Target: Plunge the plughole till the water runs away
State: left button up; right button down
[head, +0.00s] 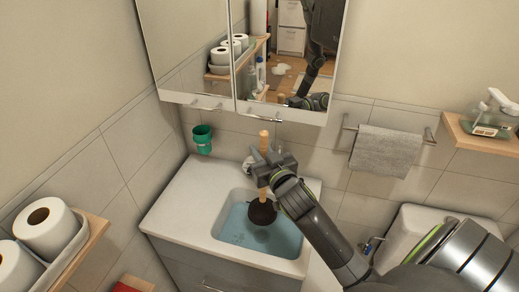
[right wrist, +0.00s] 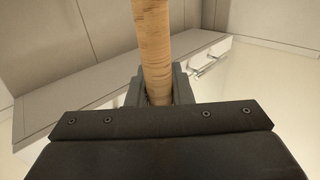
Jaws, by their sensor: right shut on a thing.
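The plunger has a wooden handle (head: 264,140) and a dark rubber cup (head: 262,212). My right gripper (head: 264,168) is shut on the handle and holds the plunger roughly upright. In the right wrist view the handle (right wrist: 155,50) rises from between the jaws (right wrist: 156,90). The cup is over the basin (head: 232,232), which holds bluish water (head: 250,235). The plughole is hidden, and I cannot tell whether the cup touches the bottom. My left gripper is not in view.
A mirror cabinet (head: 205,105) hangs above the basin. A green cup (head: 203,138) is on the back wall. A grey towel (head: 386,150) hangs at right above the toilet (head: 430,225). Toilet rolls (head: 48,226) stand on a shelf (head: 82,250) at left. The counter left of the basin (head: 188,205) is clear.

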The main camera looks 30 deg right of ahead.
jog(key=f+b, duration=0.7)
jog(key=f, duration=0.1)
jog(key=f+b, duration=0.4)
jog(key=shift+w+f+b, duration=0.25)
jog(key=shift+f+b, duration=0.05)
jog(key=shift+f, duration=0.1)
jog(key=shift+s+a+f+b, duration=0.1)
jog(key=shift+f+b, duration=0.3)
jog(key=shift+f, duration=0.35)
dwell(0.6)
jog(key=shift+r, duration=0.1)
